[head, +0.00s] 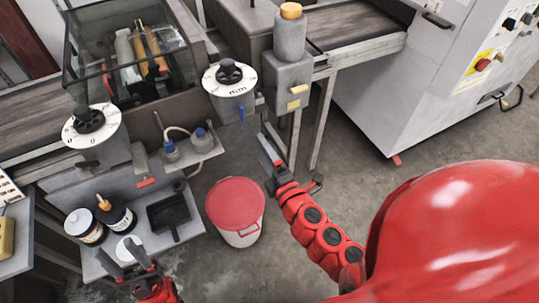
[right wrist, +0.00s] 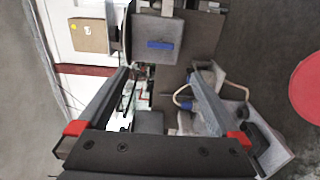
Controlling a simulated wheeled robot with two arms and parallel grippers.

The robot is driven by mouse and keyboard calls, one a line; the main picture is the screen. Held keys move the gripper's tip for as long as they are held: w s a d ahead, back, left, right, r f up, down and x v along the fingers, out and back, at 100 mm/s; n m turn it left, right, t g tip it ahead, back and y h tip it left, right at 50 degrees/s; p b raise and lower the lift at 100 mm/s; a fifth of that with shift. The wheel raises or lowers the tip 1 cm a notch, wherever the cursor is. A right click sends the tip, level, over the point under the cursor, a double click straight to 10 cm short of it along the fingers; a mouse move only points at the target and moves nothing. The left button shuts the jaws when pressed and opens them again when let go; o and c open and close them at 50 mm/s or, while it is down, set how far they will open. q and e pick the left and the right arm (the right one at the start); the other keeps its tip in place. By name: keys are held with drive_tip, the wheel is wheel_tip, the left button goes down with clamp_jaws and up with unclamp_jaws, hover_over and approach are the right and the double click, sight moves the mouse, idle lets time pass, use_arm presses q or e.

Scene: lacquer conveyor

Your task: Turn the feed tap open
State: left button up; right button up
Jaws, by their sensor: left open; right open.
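No label names the feed tap, so I cannot tell which fitting it is. A small blue lever (head: 241,113) hangs below the right white dial (head: 235,88). A blue piece on a grey block (right wrist: 160,45) shows ahead of the fingers in the right wrist view. A red lever (head: 147,183) sits below the left dial (head: 78,140). My right gripper (head: 267,150) is open and empty, right of and below the blue lever, apart from it. The right wrist view shows its fingers (right wrist: 158,75) spread. My left gripper (head: 122,257) is open near the lower shelf's front.
A red-lidded bucket (head: 235,202) stands on the floor between my grippers. Two jars (head: 85,227) and a black tray (head: 168,216) sit on the lower shelf. Blue-capped bottles (head: 203,140) stand on a small ledge. A grey cabinet (head: 400,105) is at the right.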

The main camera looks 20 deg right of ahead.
drive_tip(key=shift+s+d+p, duration=0.1)
drive_tip(key=shift+s+p, duration=0.25)
drive_tip(key=shift+s, duration=1.15)
drive_tip(key=shift+w, duration=0.1)
